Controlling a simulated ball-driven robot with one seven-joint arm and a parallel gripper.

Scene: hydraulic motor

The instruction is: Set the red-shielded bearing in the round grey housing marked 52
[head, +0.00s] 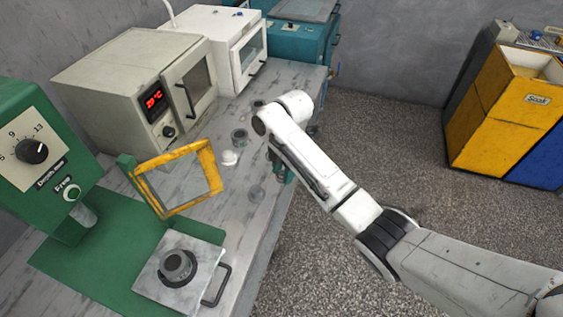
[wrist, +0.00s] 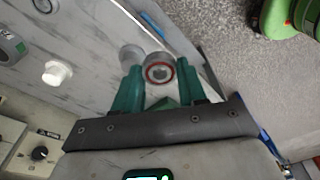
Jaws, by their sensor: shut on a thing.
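My gripper (wrist: 170,78) has green fingers and is shut on the red-shielded bearing (wrist: 158,73), a metal ring with a red band around its centre. The bearing is above or beside the bench edge in the wrist view. In the head view my gripper (head: 281,173) is mostly hidden behind my white arm. A round dark grey part (head: 177,265) sits on the light plate of the green press. Another grey ring-shaped part (head: 239,137) stands on the bench and shows in the wrist view (wrist: 10,47). I cannot read a 52 on either.
The green press (head: 40,160) stands at the left with a yellow-framed guard (head: 178,180) raised beside it. A white knob-like part (head: 229,158) is on the bench. Two ovens (head: 140,95) line the back. A yellow bin (head: 500,110) stands far right.

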